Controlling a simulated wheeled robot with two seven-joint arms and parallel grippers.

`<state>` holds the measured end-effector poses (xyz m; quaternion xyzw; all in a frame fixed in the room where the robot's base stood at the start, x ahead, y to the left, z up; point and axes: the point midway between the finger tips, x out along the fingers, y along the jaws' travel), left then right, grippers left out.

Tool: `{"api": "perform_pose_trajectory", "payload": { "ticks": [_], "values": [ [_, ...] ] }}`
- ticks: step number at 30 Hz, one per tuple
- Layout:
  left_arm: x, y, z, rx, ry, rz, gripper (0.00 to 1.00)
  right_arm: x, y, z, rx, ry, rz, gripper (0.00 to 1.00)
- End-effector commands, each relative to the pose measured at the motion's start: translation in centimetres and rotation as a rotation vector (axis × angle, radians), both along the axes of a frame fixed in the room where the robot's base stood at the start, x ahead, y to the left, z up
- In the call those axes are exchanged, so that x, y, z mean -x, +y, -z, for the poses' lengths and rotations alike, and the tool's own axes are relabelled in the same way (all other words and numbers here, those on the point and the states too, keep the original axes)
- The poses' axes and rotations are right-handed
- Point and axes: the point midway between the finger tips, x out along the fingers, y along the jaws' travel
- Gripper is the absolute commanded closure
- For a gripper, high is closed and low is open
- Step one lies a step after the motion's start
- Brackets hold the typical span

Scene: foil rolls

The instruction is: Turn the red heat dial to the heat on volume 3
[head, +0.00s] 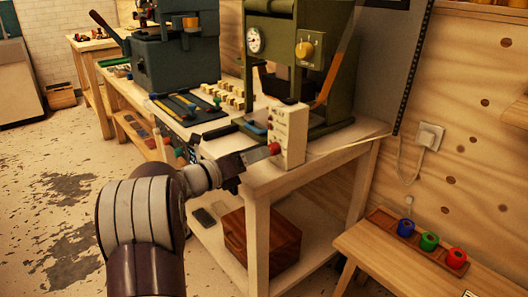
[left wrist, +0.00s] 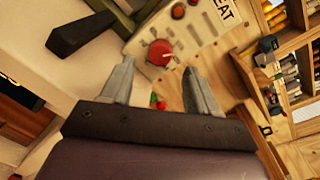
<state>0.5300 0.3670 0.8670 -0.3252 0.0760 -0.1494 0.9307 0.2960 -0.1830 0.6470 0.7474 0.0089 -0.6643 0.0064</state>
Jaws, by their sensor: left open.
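The red heat dial (head: 274,149) is on the front of a cream control box (head: 291,125) at the corner of the workbench. In the left wrist view the dial (left wrist: 160,53) is round and red with small marks around it; I cannot read its setting. The box (left wrist: 205,38) carries the letters "EAT" and smaller red knobs there. My left gripper (head: 261,155) is open, close in front of the dial. In the left wrist view its fingers (left wrist: 160,68) stand apart, with the dial just beyond and between their tips. Contact is not visible. My right gripper is not in view.
A green press (head: 318,110) with a gauge and yellow knob stands behind the box. A black lever or bar (left wrist: 78,33) lies near the box. A wooden box (head: 262,240) sits on the lower shelf. Coloured rolls (head: 429,241) stand on a low bench at right.

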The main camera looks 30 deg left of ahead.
Motion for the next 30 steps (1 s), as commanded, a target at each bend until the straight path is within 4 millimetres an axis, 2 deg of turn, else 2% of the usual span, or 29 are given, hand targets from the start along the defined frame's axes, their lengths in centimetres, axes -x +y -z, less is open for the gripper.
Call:
{"api": "perform_pose_trajectory", "payload": {
  "ticks": [3,6,10,15,30],
  "values": [
    [3.2,1.2,-0.4,0.002,0.0,-0.006,0.4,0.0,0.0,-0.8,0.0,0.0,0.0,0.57],
    [5.4,2.0,-0.4,0.002,0.001,-0.005,0.4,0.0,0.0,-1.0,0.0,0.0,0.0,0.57],
    [7.2,2.6,-0.4,0.001,0.001,-0.004,0.4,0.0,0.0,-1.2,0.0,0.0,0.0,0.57],
    [7.9,2.7,-0.3,0.002,0.001,0.001,0.4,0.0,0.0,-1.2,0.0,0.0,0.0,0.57],
    [7.8,2.8,-0.2,0.038,0.019,-0.007,0.4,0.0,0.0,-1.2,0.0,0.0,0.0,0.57]
  ]
}}
